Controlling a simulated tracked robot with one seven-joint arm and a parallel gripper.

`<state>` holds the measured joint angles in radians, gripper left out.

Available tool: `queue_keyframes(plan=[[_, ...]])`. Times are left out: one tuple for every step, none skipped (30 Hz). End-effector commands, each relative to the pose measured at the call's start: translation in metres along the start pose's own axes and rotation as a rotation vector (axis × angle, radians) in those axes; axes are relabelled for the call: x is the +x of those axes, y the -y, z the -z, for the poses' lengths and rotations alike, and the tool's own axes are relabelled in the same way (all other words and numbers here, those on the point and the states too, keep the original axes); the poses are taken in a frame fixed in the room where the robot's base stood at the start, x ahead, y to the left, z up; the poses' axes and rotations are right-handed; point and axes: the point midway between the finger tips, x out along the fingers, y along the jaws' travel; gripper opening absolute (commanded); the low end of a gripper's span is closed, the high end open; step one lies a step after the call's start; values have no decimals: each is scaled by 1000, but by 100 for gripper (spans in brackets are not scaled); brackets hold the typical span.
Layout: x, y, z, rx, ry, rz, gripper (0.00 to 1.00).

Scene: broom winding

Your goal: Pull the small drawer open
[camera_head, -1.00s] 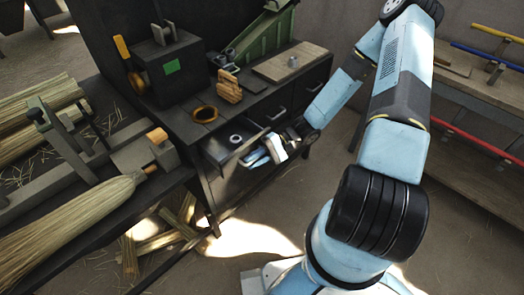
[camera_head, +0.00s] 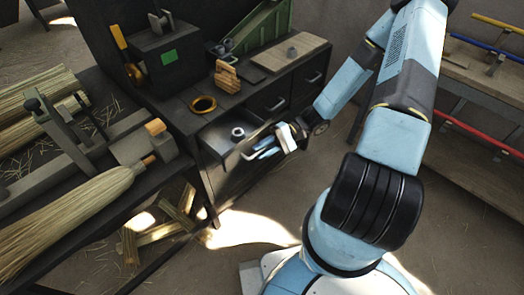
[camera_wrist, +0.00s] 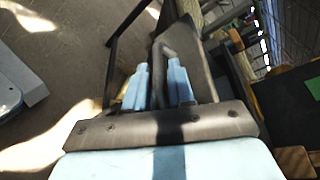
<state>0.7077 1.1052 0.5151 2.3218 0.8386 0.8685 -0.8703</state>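The small drawer (camera_head: 218,137) is part-way out of the dark bench, at the left end of its drawer row. A small grey ring-shaped part (camera_head: 237,133) sits inside it. My gripper (camera_head: 266,149) is at the front of the drawer. In the wrist view, its two light-blue fingers (camera_wrist: 158,88) stand on either side of the dark bar handle (camera_wrist: 166,62) and appear closed on it. The drawer front (camera_wrist: 197,62) shows just beyond the fingers. The exact finger contact is partly hidden.
On the bench top are a brass ring (camera_head: 203,104), a wooden clamp-like block (camera_head: 227,76), a board (camera_head: 290,50) and a green rack (camera_head: 262,28). A broom (camera_head: 70,215) lies on the left table. Bare floor (camera_head: 240,232) lies before the drawer.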

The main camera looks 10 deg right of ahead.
Motion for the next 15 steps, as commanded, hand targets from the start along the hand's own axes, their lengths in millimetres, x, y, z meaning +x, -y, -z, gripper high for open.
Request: queue_keyframes(plan=[[-10,0,1,0,-4,-2,23],[-16,0,1,-2,-4,-1,23],[-24,0,1,-1,-6,-1,23],[-30,0,1,-1,-5,-1,23],[-36,0,1,-1,-5,-2,23],[-44,0,1,-1,-4,0,23],[-50,0,2,-1,-4,-1,23],[-56,0,2,-1,-4,-1,23],[-64,0,2,-1,-4,-1,23],[-70,0,2,-1,-4,-1,23],[-75,0,2,-1,-2,0,23],[-82,0,2,0,-3,-1,23],[-87,0,2,0,-2,0,23],[-91,0,2,-1,-2,-1,23],[-97,0,2,-1,-2,-1,23]])
